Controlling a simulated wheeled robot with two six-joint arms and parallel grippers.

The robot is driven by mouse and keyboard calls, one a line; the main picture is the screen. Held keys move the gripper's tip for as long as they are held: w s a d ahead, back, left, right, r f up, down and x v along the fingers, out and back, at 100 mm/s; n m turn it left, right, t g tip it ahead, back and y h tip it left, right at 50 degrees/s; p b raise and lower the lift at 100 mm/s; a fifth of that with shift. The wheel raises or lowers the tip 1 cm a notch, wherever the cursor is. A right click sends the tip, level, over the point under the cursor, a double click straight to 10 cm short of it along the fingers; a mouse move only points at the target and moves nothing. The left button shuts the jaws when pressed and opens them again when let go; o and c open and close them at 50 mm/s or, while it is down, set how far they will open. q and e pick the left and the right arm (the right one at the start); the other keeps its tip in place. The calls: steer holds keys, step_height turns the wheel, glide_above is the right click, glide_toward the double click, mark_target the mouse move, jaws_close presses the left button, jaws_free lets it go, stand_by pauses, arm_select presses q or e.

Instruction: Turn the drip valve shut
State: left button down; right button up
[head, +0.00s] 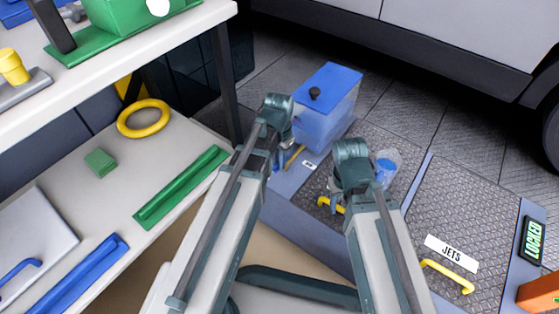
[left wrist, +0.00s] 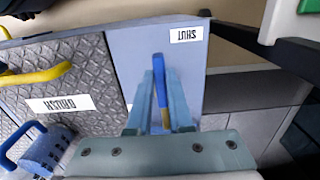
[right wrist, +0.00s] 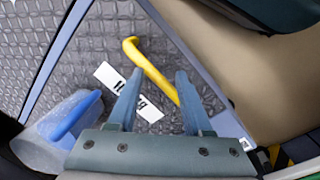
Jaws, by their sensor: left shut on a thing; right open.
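The drip valve's lever, blue with a yellow part, stands on the blue-grey strip below the blue-lidded tank (head: 325,122). In the left wrist view the lever (left wrist: 159,82) lies between my left fingers, its tip beyond them. A white SHUT label (left wrist: 186,35) is up and to the right of the lever tip. My left gripper (head: 283,158) is shut on the lever. My right gripper (head: 334,200) is open and empty above the BRUSH hatch; its fingers also show in the right wrist view (right wrist: 159,82), near a yellow handle (right wrist: 150,68).
At left, the shelf holds a yellow ring (head: 144,132) and green rail (head: 180,188).

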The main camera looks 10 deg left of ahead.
stand_by(0.3)
arm_select(q)
steer(key=c, duration=0.8)
jaws_free()
steer(key=shift+r, duration=0.15)
arm_select(e)
steer(key=shift+r, duration=0.1)
arm_select(q)
step_height(320, 180, up, 14)
steer(key=p, duration=1.4)
steer(key=shift+f, duration=0.2)
arm_select(e)
step_height(320, 180, up, 14)
steer(key=shift+d+f, duration=0.1)
steer(key=shift+f, duration=0.15)
